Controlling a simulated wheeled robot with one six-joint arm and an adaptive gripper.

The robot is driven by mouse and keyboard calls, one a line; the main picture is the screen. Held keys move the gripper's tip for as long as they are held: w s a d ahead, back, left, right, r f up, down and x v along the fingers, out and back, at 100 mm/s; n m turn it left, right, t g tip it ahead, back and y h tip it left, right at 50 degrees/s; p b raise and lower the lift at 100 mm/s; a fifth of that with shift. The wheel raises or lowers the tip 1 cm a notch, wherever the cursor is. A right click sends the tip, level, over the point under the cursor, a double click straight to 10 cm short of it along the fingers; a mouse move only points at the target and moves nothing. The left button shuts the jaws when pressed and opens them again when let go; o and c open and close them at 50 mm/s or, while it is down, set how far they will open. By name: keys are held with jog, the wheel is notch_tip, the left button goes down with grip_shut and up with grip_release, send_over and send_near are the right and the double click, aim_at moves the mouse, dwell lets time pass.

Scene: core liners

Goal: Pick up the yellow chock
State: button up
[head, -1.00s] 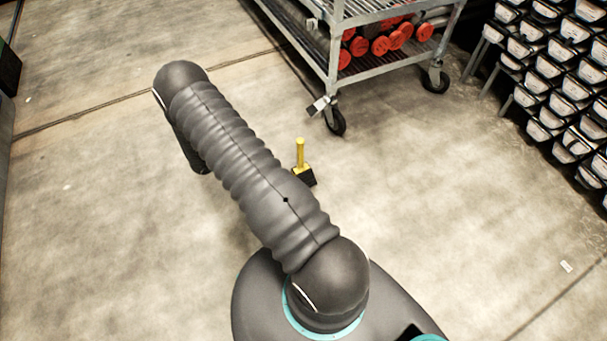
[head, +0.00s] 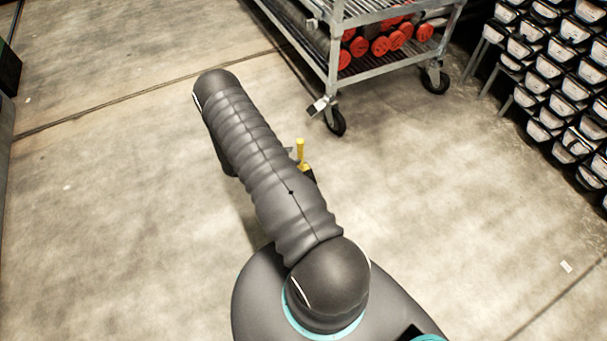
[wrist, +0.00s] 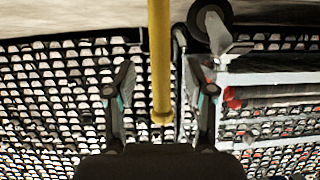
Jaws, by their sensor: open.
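The yellow chock stands on the concrete floor in the head view, with its upright yellow handle (head: 300,150) showing and its dark base (head: 309,173) partly hidden behind my arm. In the wrist view, which looks upside down, the yellow handle (wrist: 160,55) runs down from the top edge between my two fingers. My gripper (wrist: 154,72) is open, with a gap on either side of the handle. I cannot tell whether the handle is fully between the fingertips in depth. In the head view my arm hides most of the gripper.
A wheeled metal cart (head: 333,75) with red-ended rolls (head: 380,47) stands just behind the chock, one caster close by. A rack of labelled black bins (head: 550,75) stands at the right. The floor to the left and right of the chock is clear.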

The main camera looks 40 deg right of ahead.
aim_at(300, 155)
jog(key=x, duration=0.4)
jog(key=shift+d+f, duration=0.25)
jog(key=shift+c, duration=0.2)
grip_shut()
